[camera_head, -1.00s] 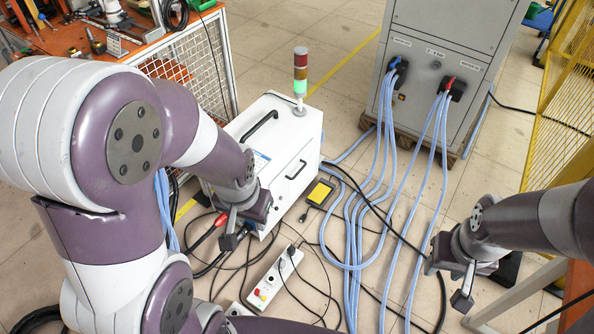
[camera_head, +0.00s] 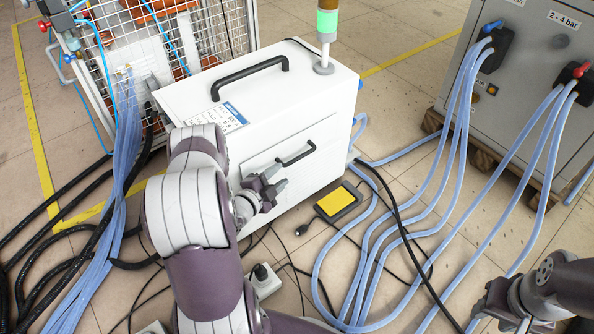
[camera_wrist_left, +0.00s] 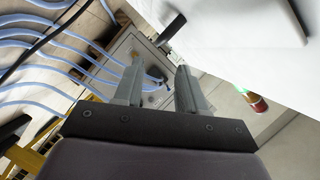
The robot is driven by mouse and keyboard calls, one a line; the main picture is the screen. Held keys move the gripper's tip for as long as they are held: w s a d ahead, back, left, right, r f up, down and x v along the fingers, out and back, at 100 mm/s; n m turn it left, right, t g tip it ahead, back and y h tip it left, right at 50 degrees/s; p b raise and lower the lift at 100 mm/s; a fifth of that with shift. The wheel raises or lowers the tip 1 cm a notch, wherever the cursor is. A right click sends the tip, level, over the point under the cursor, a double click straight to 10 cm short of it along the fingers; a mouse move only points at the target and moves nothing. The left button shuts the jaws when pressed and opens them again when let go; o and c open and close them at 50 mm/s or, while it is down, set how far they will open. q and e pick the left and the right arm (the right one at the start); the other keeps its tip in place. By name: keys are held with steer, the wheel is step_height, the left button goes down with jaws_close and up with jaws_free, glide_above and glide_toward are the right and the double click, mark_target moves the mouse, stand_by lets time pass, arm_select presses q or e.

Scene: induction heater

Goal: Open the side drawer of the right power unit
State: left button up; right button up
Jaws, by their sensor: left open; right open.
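The white power unit (camera_head: 185,100) stands on the floor with its drawer front (camera_head: 322,134) facing me. The drawer looks closed, with a black bar handle (camera_head: 297,154) on it. My left gripper (camera_head: 280,178) is open and empty, just left of and below the handle, its fingers pointing toward it. In the left wrist view its fingers (camera_wrist_left: 158,75) are apart, and a dark piece, likely the handle (camera_wrist_left: 172,27), sticks out from the white unit (camera_wrist_left: 235,30) ahead of them. My right gripper (camera_head: 488,312) is low at the right, partly cut off by the frame, apart from the unit.
A signal lamp (camera_head: 326,22) and a black carry handle (camera_head: 250,76) are on the unit's top. A yellow-black pad (camera_head: 336,200) lies on the floor beside it. Blue hoses (camera_head: 395,235) run to a grey cabinet (camera_head: 545,35). A power strip (camera_head: 264,282) lies below my left gripper.

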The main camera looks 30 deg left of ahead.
mark_target(297, 160)
arm_select(q)
steer(key=b+x, duration=0.1)
steer(key=x, duration=0.2)
steer(key=b+x, duration=0.2)
steer(key=x, duration=0.1)
steer(key=b+x, duration=0.1)
steer(key=x, duration=0.2)
steer(key=shift+w+f+b, duration=0.2)
steer(key=shift+f+b, duration=0.1)
steer(key=shift+w+r, duration=0.1)
steer(key=shift+w, duration=0.3)
jaws_close()
